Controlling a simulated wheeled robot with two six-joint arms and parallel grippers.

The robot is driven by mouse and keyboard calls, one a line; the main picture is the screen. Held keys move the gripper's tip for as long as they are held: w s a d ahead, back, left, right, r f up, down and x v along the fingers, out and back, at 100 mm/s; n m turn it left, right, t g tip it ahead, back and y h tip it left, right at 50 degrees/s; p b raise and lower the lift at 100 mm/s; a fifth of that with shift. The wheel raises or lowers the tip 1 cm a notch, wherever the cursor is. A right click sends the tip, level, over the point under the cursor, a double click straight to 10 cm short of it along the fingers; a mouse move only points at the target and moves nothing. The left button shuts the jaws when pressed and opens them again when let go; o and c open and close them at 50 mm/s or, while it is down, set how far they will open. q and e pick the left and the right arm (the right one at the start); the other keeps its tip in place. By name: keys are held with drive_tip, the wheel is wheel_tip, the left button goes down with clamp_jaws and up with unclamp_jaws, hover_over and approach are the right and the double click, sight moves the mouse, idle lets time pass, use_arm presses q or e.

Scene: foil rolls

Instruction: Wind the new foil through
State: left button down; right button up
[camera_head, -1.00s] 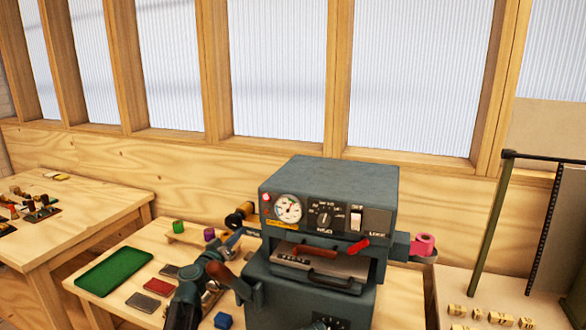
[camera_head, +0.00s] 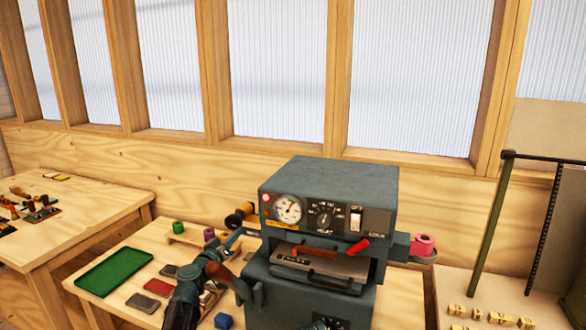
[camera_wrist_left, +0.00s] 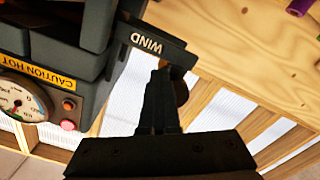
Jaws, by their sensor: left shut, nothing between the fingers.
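The grey-blue foil press (camera_head: 330,185) stands in the middle of the head view, with a gauge, knob and switch on its front. A gold-brown foil roll (camera_head: 236,218) sits at its left side, and a pink roll (camera_head: 423,244) sits on a holder at its right. In the left wrist view, an arm marked WIND (camera_wrist_left: 148,43) juts from the press, with a brown disc (camera_wrist_left: 181,91) below it. My left gripper (camera_wrist_left: 160,82) is shut and empty, close to this arm; I cannot tell whether it touches. My right gripper is not in view.
A green roll (camera_head: 178,227) and a purple roll (camera_head: 209,234) sit on a wooden rack. A green tray (camera_head: 114,271), several flat plates and a blue block (camera_head: 223,321) lie on the table. A brown-handled lever (camera_head: 224,272) is at the press's left. A dark frame (camera_head: 497,220) stands right.

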use_arm(q)
drive_tip(key=shift+w+a+f, duration=0.1)
drive_tip(key=shift+a+f, duration=0.1)
drive_tip(key=shift+w+a+f+b, duration=0.2)
drive_tip(key=shift+a+f+b, duration=0.2)
drive_tip(key=shift+a+b, duration=0.15)
drive_tip(key=shift+w+a+f, duration=0.1)
drive_tip(key=shift+w+a, duration=0.05)
drive_tip(key=shift+a, duration=0.3)
idle(0.4)
drive_tip(key=shift+f+b, duration=0.4)
drive_tip(key=shift+b, duration=0.1)
drive_tip(key=v, duration=0.6)
